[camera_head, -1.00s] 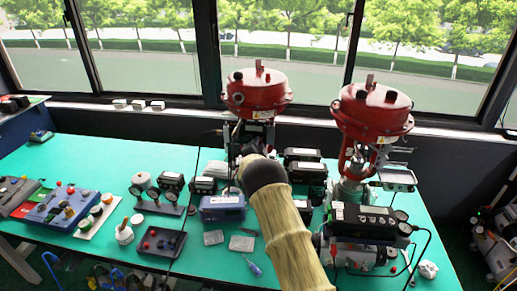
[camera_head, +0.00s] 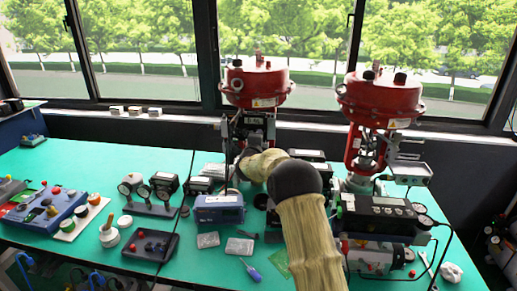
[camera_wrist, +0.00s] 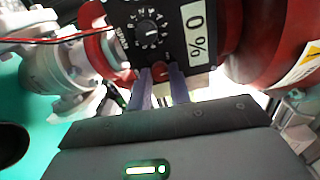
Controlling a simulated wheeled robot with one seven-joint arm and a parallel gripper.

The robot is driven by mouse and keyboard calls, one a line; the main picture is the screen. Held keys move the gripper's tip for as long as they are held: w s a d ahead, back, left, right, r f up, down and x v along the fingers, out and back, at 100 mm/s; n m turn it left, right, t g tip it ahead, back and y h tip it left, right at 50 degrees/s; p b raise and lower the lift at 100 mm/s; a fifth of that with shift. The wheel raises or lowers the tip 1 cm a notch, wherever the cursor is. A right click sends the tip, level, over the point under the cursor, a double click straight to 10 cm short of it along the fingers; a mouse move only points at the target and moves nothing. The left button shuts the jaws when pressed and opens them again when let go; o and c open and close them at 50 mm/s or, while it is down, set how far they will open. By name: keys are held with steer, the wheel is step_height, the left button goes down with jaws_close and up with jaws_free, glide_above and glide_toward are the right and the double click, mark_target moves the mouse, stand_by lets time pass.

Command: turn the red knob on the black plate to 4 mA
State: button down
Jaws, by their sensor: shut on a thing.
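The black plate (camera_wrist: 192,58) fills the upper middle of the wrist view, tilted, with a white "0 %" display (camera_wrist: 197,27) and a dark dial with a pointer (camera_wrist: 151,32). The red knob (camera_wrist: 160,73) is at the plate's near edge, mostly hidden between my fingertips. My gripper (camera_wrist: 160,80) is shut on it, with one finger on each side. The knob's own scale and setting cannot be read. In the head view the plate (camera_head: 256,122) is on the left red valve, small, with my arm in front of its lower part.
The left valve's red actuator (camera_head: 256,85) rises above the plate, and a second red valve (camera_head: 380,100) stands to the right. Gauges (camera_head: 150,190), a blue box (camera_head: 218,208) and a screwdriver (camera_head: 251,270) are on the green table. White flanged piping (camera_wrist: 55,80) is left of my fingers.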

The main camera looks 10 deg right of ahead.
steer(key=shift+f+m+b, duration=0.2)
steer(key=shift+m+b, duration=0.3)
steer(key=shift+b, duration=0.15)
steer(key=c, duration=1.3)
jaws_free()
steer(key=shift+r, duration=0.15)
steer(key=shift+s, duration=0.15)
steer(key=b+v, duration=0.3)
steer(key=v, duration=1.4)
steer(key=shift+s, duration=0.1)
